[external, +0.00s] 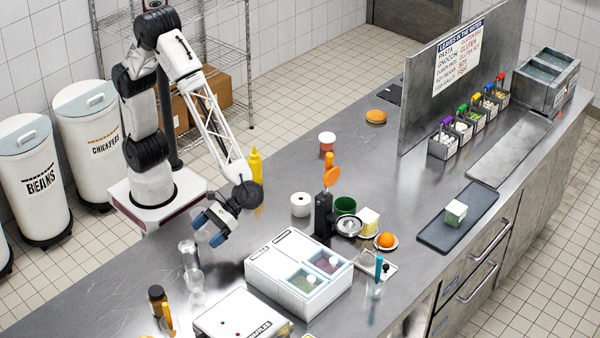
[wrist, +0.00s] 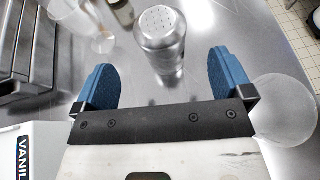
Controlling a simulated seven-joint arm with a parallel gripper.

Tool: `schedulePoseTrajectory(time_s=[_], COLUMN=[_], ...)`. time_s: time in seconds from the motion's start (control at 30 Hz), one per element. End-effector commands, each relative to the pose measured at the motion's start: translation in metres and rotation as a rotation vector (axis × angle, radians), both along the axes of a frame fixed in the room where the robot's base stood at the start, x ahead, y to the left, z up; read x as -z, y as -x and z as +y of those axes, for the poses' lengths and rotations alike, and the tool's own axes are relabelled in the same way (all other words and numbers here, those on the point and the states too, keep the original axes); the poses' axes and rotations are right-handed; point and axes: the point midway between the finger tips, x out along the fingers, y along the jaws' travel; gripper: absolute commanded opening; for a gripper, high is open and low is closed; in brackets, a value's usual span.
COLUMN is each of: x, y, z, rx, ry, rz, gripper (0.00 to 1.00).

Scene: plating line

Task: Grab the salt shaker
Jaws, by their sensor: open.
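The salt shaker appears to be the silver metal shaker with a perforated top (wrist: 160,42) in the wrist view, upright on the steel counter. A metal shaker (external: 188,252) also stands on the counter in the external view, to the lower left of my gripper (external: 214,229). My gripper (wrist: 163,82) is open, with its two blue fingers spread apart. In the wrist view the shaker is framed between the fingers, a little beyond the tips. Nothing is held. The exact height of the fingers relative to the shaker is hard to tell.
A translucent round item (wrist: 284,110) is close beside the right finger in the wrist view. A clear cup (external: 195,279) stands near the shaker. A white lidded container (external: 283,285) is to the right, and a small dark bottle (external: 157,299) stands near the front.

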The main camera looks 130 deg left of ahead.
Motion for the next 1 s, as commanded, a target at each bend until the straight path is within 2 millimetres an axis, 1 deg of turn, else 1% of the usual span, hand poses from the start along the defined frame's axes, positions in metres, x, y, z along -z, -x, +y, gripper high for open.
schedulePoseTrajectory(time_s=[0.37, 0.73, 1.0], x=[0.002, 0.011, 0.012], y=[0.000, 0.004, 0.004], z=[-0.001, -0.022, -0.024], rx=[0.000, 0.002, 0.000], ry=[0.000, 0.000, 0.000], rz=[0.000, 0.000, 0.000], gripper=[0.98, 0.98, 0.98])
